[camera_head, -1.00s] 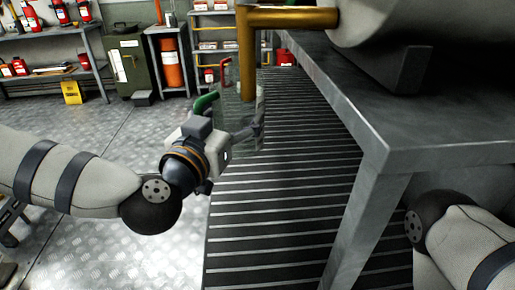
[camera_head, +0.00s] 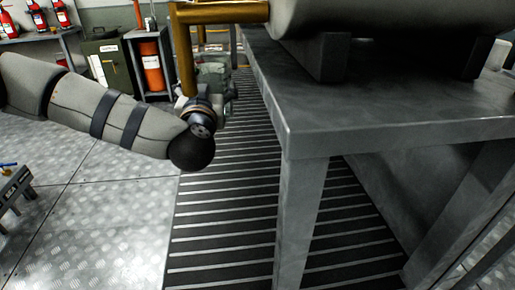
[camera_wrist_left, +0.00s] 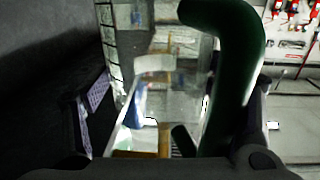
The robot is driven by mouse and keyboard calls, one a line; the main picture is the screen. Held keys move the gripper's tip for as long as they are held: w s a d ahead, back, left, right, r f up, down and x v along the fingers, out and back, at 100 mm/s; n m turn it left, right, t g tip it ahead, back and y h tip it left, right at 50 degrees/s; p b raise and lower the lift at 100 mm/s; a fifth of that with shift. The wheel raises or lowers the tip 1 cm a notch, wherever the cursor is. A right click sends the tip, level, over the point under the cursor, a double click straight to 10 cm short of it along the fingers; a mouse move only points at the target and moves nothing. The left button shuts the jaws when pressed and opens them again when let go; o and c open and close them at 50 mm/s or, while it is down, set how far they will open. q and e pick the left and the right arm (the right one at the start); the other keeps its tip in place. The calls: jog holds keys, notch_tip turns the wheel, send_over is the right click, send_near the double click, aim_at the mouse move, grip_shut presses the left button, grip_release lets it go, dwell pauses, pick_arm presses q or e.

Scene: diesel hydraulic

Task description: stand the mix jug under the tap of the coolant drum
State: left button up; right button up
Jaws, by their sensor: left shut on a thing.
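The mix jug (camera_head: 217,72) is a clear vessel, held in the air beside the bench and above the striped mat. Its green handle (camera_wrist_left: 238,75) and clear wall (camera_wrist_left: 172,95) fill the left wrist view. My left gripper (camera_head: 209,98) is shut on the handle; my wrist hides part of the jug in the head view. The brass tap (camera_head: 186,55) of the coolant drum (camera_head: 390,18) bends down in front of the jug's left part. Its lower end is hidden by my wrist, so I cannot tell whether the jug is directly below it. My right gripper is out of view.
The drum rests on dark cradle blocks on a grey metal bench (camera_head: 360,115), whose edge and legs are close to the right. The striped mat (camera_head: 225,225) is bare in front. Shelves, a green cabinet (camera_head: 110,65) and an orange cylinder (camera_head: 152,68) stand behind.

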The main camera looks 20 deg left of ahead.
pick_arm(q)
jog(key=f+b, duration=0.2)
jog(key=f, duration=0.8)
jog(key=shift+a+f, duration=0.1)
jog(key=shift+a, duration=0.1)
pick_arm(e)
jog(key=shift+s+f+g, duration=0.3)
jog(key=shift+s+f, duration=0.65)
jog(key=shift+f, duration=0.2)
pick_arm(q)
jog(key=o, duration=1.2)
